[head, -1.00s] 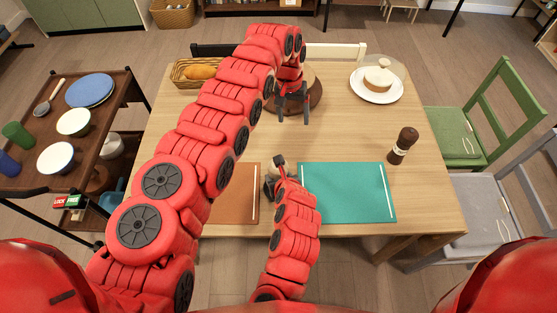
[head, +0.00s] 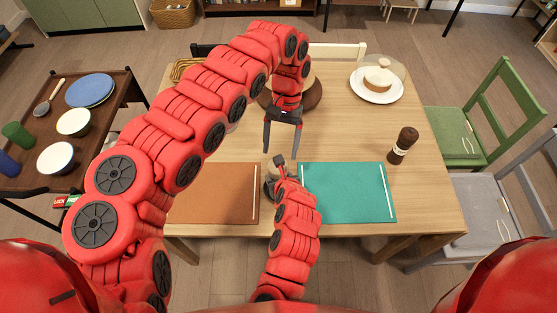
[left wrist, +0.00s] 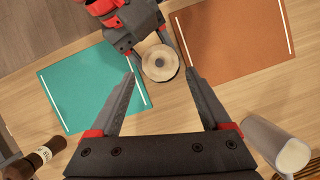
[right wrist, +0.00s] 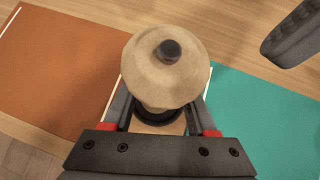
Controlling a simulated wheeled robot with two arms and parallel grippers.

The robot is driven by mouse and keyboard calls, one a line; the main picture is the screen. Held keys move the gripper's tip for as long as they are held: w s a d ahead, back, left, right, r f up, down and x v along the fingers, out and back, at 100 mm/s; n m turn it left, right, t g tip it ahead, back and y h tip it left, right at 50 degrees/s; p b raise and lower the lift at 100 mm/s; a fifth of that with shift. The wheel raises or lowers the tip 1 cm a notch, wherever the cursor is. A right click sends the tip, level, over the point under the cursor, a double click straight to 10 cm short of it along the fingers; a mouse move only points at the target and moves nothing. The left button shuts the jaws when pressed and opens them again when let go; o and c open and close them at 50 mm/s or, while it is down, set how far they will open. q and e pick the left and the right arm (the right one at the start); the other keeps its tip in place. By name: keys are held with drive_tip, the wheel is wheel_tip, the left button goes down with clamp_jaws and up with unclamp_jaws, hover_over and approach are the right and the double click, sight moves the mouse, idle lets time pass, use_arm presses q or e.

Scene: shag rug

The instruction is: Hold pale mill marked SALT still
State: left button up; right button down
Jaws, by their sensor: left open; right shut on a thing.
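The pale mill (right wrist: 165,80), with a rounded wooden top and a dark knob, stands between the two placemats. It also shows from above in the left wrist view (left wrist: 160,62). Its SALT marking is not visible. My right gripper (right wrist: 162,112) is shut around its lower body, and in the head view that gripper (head: 273,176) mostly hides the mill. My left gripper (head: 282,147) is open and empty, pointing down above and behind the mill. In the left wrist view its fingers (left wrist: 160,76) frame the mill without visible contact.
A brown placemat (head: 215,195) lies left and a teal placemat (head: 345,190) right. A dark mill (head: 403,145) stands upright beyond the teal mat. A pale cup (left wrist: 280,145) shows in the left wrist view. A cake plate (head: 376,95) sits back right.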

use_arm(q)
drive_tip(key=x, duration=0.5)
drive_tip(key=shift+c, duration=0.2)
drive_tip(key=c, duration=1.1)
drive_tip(key=shift+o, duration=0.2)
drive_tip(key=shift+m+y, duration=0.5)
drive_tip(key=shift+m, duration=1.1)
drive_tip(key=o, duration=1.1)
